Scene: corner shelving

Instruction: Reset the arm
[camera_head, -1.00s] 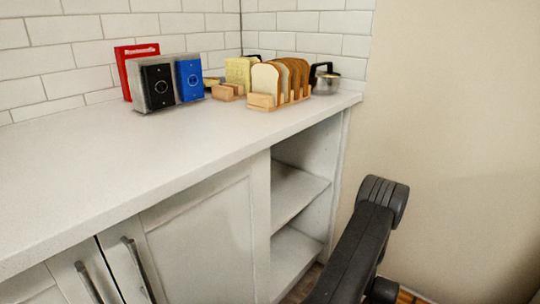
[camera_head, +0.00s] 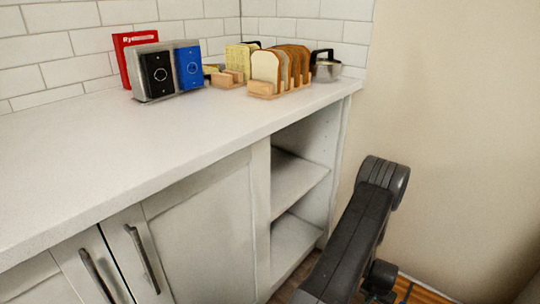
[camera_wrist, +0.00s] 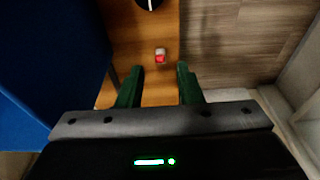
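My gripper (camera_wrist: 159,76) shows in the wrist view with its two green fingers apart and nothing between them. It points at a small red and white object (camera_wrist: 160,56) on an orange-brown wooden surface (camera_wrist: 152,28), beyond the fingertips. In the head view, only dark links of my arm show at the lower right, beside the open shelves; my gripper is out of that view.
A white counter (camera_head: 140,150) holds a rack with books or boxes (camera_head: 158,72), a toast rack with bread slices (camera_head: 279,69) and a metal pot (camera_head: 325,66). Open shelves (camera_head: 297,182) are below. In the wrist view, a blue surface (camera_wrist: 50,55) is left and grey wood floor (camera_wrist: 235,35) right.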

